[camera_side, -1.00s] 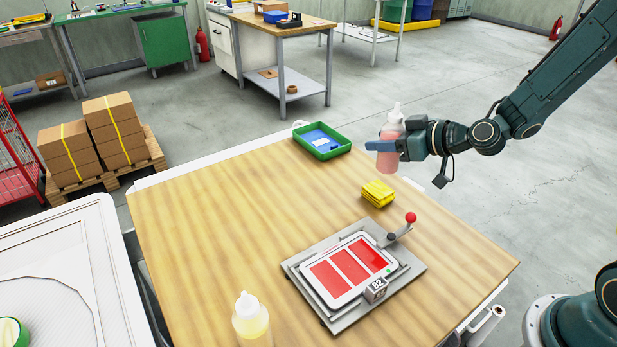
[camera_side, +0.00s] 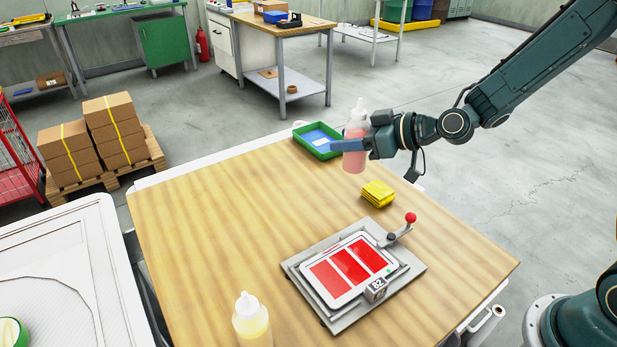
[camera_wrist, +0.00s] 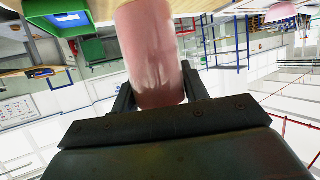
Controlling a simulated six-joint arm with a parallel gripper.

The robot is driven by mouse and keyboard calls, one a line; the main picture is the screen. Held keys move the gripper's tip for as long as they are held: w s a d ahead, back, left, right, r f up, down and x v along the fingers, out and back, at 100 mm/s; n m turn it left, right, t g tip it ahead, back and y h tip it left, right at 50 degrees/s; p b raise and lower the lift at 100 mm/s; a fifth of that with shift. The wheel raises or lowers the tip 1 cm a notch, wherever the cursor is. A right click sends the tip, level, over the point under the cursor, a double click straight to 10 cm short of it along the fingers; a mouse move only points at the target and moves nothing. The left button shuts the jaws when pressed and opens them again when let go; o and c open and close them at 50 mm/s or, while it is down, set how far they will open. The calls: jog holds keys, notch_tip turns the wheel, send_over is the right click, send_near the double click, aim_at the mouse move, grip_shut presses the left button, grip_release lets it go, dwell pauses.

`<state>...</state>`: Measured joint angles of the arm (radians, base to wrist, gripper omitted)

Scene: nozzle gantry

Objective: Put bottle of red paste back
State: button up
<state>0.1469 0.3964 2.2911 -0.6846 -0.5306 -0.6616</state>
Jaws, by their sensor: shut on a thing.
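The bottle of red paste (camera_side: 355,158) is translucent pink with a white nozzle. My gripper (camera_side: 362,146) is shut on it and holds it upright above the far right part of the wooden table, in front of the green tray in the side view. In the wrist view the bottle (camera_wrist: 150,60) sits between the two dark fingers (camera_wrist: 157,92); its nozzle end is out of that frame. A bottle of yellow paste (camera_side: 251,322) stands at the table's near edge.
A fixture with a plate of three red panels (camera_side: 350,268) and a red-knobbed lever (camera_side: 410,219) sits at the table's right. A folded yellow cloth (camera_side: 378,192) lies behind it. The green tray (camera_side: 302,133) is at the far edge. The table's left middle (camera_side: 210,215) is clear.

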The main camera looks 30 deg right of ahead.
jog(key=s+a+r+n+g+y, duration=0.2)
jog(key=a+r, duration=0.1)
jog(key=a, duration=0.8)
jog(key=s+a+r+n+g+y, duration=0.2)
jog(key=a+r+n, duration=0.15)
jog(key=a, duration=0.85)
jog(key=s+a+r+n+g+y, duration=0.2)
jog(key=a+r, duration=0.1)
jog(key=a, duration=0.8)
notch_tip(320, 180, down, 16)
jog(key=shift+w, duration=0.3)
jog(key=shift+d+m, duration=0.1)
jog(key=shift+m, duration=0.15)
jog(key=shift+f, duration=1.85)
jog(key=shift+f, duration=0.1)
jog(key=o, duration=0.7)
